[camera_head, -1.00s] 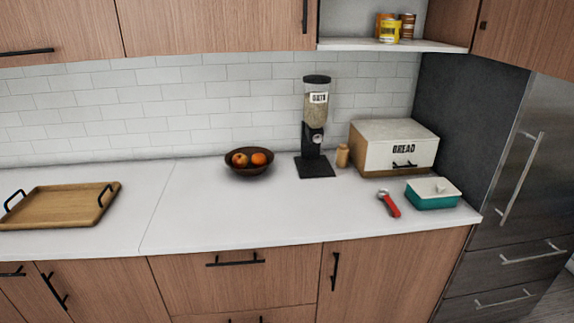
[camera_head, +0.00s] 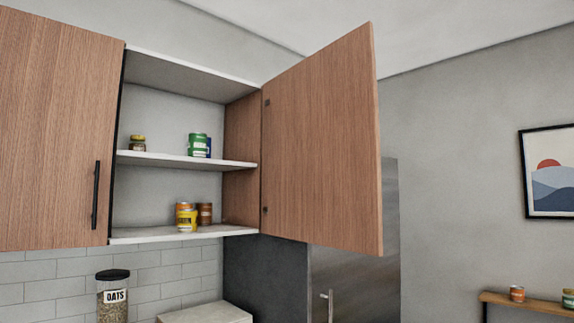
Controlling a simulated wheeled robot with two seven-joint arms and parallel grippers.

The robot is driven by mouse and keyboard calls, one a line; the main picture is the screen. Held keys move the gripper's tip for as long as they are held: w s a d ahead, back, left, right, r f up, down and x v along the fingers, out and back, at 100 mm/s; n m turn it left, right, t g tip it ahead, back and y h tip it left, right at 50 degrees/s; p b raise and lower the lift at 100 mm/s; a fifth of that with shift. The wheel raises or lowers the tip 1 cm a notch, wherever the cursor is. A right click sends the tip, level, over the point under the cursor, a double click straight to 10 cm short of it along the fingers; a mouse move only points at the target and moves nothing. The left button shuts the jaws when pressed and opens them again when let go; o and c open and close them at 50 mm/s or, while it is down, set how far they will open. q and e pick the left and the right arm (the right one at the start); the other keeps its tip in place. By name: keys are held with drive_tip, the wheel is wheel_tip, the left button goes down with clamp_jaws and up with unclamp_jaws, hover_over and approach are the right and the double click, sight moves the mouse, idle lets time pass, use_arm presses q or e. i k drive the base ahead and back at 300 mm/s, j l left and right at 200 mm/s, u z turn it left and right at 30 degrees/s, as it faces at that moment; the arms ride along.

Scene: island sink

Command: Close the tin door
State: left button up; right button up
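A wooden cabinet door (camera_head: 322,145) stands wide open, hinged at the right side of an upper wall cabinet. Its inner face, with two small dark hinges, is toward me. Inside the cabinet, the upper shelf (camera_head: 232,162) holds a small jar (camera_head: 137,143) and green tins (camera_head: 197,146). The bottom shelf (camera_head: 150,235) holds yellow and orange-brown tins (camera_head: 186,217). The door's outer face and handle are hidden. Neither of my grippers shows in the view.
A shut cabinet door (camera_head: 55,130) with a black handle is to the left. A steel fridge (camera_head: 340,280) stands below and behind the open door. An oats dispenser (camera_head: 113,297) and the bread box top (camera_head: 205,313) show below. A wooden side shelf (camera_head: 535,304) is at right.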

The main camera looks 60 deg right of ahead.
sight(321, 170)
drive_tip(key=k+l+z, duration=0.2)
drive_tip(key=l, duration=1)
drive_tip(key=k+l+z, duration=0.2)
drive_tip(key=l, duration=1.05)
drive_tip(key=l+z, duration=0.2)
drive_tip(key=l, duration=1.05)
drive_tip(key=i, duration=0.15)
